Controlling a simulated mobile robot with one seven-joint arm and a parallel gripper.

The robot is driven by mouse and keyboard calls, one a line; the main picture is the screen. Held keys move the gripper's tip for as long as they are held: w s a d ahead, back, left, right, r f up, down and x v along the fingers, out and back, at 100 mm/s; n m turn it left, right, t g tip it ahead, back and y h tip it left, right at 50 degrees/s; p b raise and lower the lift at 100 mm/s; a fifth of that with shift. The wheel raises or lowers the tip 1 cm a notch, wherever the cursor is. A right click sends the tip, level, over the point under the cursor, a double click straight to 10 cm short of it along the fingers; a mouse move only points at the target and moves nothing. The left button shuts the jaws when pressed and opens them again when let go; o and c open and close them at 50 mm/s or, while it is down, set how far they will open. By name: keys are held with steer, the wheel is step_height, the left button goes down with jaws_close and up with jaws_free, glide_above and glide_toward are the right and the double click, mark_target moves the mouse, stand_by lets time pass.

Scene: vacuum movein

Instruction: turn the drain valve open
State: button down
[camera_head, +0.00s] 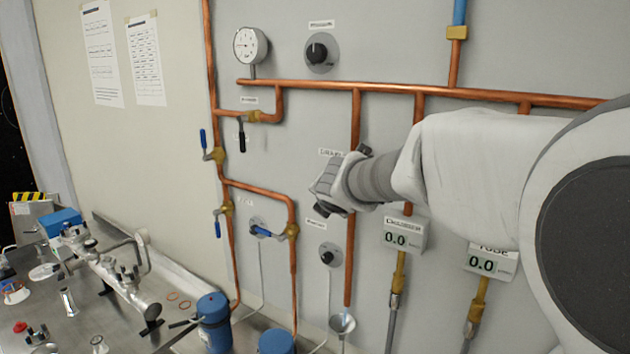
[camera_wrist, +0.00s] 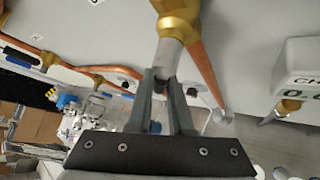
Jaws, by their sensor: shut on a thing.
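The drain valve shows in the wrist view as a brass body (camera_wrist: 180,18) on a copper pipe (camera_wrist: 205,72), with a grey lever (camera_wrist: 168,58) reaching down from it. My gripper (camera_wrist: 163,80) has its two fingers close on either side of this lever and is shut on it. In the head view my gripper (camera_head: 328,192) is at the vertical copper drain pipe (camera_head: 348,262), below a partly covered label (camera_head: 330,152). There the gripper and wrist hide the valve body and lever. How far the lever is turned cannot be told.
A funnel (camera_head: 342,322) sits under the drain pipe. Blue-handled valves (camera_head: 218,155), a black-handled valve (camera_head: 241,135), a gauge (camera_head: 250,45) and knobs (camera_head: 320,52) are on the panel. Two meters (camera_head: 404,238) reading 0.0 are to the right. A cluttered steel bench (camera_head: 60,320) is at left.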

steer(key=shift+s+d+f+n+g+h+p, duration=0.25)
steer(key=shift+s+d+n+g+h+p, duration=0.35)
steer(key=shift+g+h, duration=0.4)
steer(key=shift+s+d+f+n+g+h+p, duration=0.25)
steer(key=shift+s+d+n+g+h+p, duration=0.1)
steer(key=shift+d+n+g+h+p, duration=0.5)
steer(key=shift+a+h, duration=0.1)
steer(key=shift+h, duration=0.15)
steer(key=c, duration=0.8)
jaws_free()
steer(key=shift+c, duration=0.2)
steer(key=b+v, duration=0.1)
steer(key=v, duration=1.6)
steer(key=shift+r, duration=0.3)
